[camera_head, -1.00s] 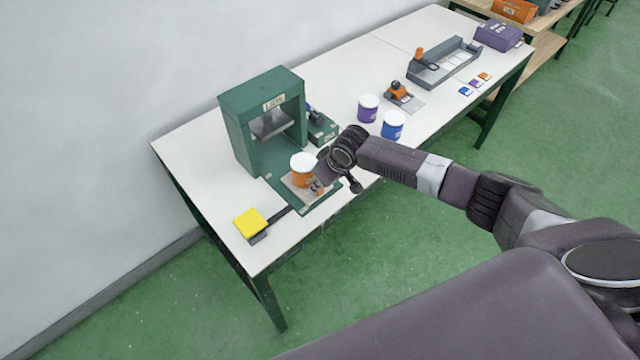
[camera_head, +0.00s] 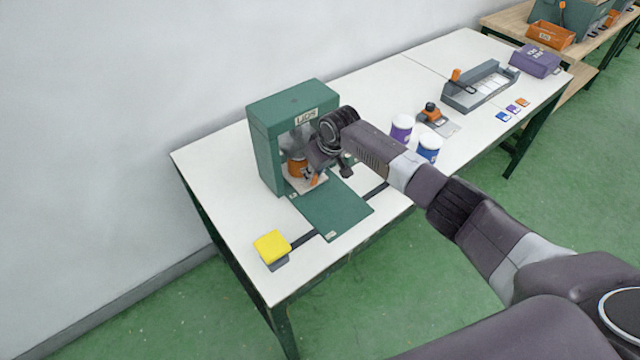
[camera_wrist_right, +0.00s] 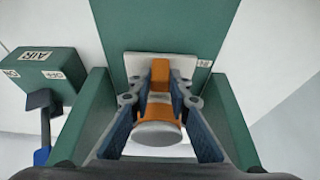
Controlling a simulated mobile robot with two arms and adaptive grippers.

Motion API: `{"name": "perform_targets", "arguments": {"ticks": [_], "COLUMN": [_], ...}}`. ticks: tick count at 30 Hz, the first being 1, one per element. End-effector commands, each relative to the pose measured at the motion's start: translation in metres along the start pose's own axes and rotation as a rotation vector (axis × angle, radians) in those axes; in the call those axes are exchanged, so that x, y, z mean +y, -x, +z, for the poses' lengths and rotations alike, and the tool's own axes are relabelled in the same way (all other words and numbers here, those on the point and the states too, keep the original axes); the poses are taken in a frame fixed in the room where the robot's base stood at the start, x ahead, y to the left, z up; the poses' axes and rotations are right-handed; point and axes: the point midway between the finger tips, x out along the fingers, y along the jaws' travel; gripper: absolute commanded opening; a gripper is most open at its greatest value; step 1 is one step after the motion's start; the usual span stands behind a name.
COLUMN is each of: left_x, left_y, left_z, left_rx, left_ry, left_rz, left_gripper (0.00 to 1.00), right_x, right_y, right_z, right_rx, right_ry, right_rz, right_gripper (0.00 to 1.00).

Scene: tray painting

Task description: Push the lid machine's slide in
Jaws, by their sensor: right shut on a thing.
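The green lid machine (camera_head: 265,150) stands on the white table. Its slide (camera_head: 297,185) is a pale plate, now at the machine's opening, partly under the frame. An orange can (camera_head: 296,167) stands upright on the slide; its top is hidden in the head view. In the right wrist view the can's pale lid (camera_wrist_right: 158,134) shows between the green side walls. My right gripper (camera_head: 313,172) is shut on the slide's orange handle (camera_wrist_right: 160,72), at the plate's front. The slide plate (camera_wrist_right: 137,65) lies on the green base. My left gripper is not in view.
The green base (camera_head: 335,210) in front of the slide is bare. A yellow pad (camera_head: 271,246) sits at the table's near left. A green box (camera_wrist_right: 45,75) adjoins the machine.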

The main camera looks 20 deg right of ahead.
Motion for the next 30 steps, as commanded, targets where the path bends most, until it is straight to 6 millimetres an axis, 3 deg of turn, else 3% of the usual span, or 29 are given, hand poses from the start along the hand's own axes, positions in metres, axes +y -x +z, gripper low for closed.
{"name": "perform_targets", "arguments": {"ticks": [18,19,23,30], "left_x": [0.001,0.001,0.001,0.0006], "left_y": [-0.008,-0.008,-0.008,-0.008], "left_z": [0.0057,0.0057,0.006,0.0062], "left_rx": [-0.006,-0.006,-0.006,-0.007], "left_ry": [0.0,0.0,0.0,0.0], "left_rz": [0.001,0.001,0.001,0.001], "left_gripper": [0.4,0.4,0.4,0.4], "right_x": [-0.0005,-0.0005,-0.0004,-0.0002], "right_y": [-0.0032,-0.0031,-0.0033,-0.0041], "right_z": [-0.0119,-0.0121,-0.0113,-0.0093], "right_rx": [0.007,0.008,0.005,0.001], "right_ry": [0.001,0.001,0.001,0.001], "right_rz": [0.0,0.0,0.0,0.0], "right_gripper": [0.0,0.18,0.32,0.35]}}
